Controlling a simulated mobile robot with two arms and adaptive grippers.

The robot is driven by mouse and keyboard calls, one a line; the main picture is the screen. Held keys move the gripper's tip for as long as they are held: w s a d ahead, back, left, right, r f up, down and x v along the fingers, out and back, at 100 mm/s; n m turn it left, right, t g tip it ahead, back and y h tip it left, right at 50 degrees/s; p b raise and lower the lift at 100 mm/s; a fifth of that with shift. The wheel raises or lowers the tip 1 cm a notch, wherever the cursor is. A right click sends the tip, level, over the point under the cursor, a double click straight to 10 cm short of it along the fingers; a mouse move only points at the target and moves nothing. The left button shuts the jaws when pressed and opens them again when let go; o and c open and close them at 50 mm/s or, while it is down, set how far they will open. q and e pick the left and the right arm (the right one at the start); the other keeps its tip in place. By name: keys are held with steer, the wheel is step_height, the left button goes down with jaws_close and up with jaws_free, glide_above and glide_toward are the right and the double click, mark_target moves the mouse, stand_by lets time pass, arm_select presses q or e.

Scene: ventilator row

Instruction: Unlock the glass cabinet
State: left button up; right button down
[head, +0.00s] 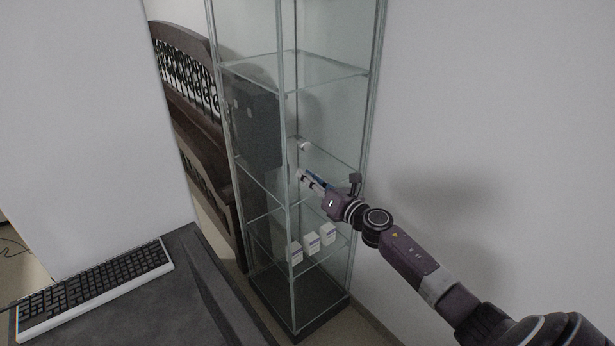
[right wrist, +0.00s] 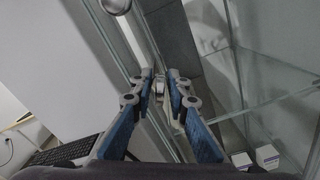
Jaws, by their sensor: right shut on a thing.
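The glass cabinet (head: 289,70) stands upright in the middle of the head view, with pale metal edges and glass shelves; its doors look shut. A round silver knob (head: 305,146) sits on its front, and it also shows at the top of the right wrist view (right wrist: 116,5). My right gripper (head: 301,177) is at the cabinet's front upright, just below the knob. In the right wrist view its blue fingers (right wrist: 160,82) are nearly together on a small pale piece (right wrist: 159,88), perhaps a key or lock part; the fingers largely hide it. My left gripper is out of view.
Several small white boxes (head: 312,243) stand on a lower shelf inside the cabinet. A dark desk (head: 190,290) with a keyboard (head: 95,288) is at the left front. A dark wooden bench (head: 190,85) stands behind. A white wall is close on the right.

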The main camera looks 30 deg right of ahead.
steer(key=m, duration=0.3)
steer(key=m+p, duration=0.1)
steer(key=m, duration=0.2)
steer(key=shift+d+f+m, duration=0.1)
steer(key=shift+d+m, duration=0.1)
steer(key=shift+m, duration=0.1)
steer(key=m, duration=0.4)
steer(key=m+p, duration=0.1)
steer(key=m, duration=0.1)
steer(key=shift+f, duration=0.25)
steer(key=c, duration=2.1)
jaws_free()
steer(key=shift+s+f, duration=0.15)
steer(key=shift+s, duration=0.3)
steer(key=s, duration=0.7)
steer(key=s+d, duration=0.1)
steer(key=s, duration=0.3)
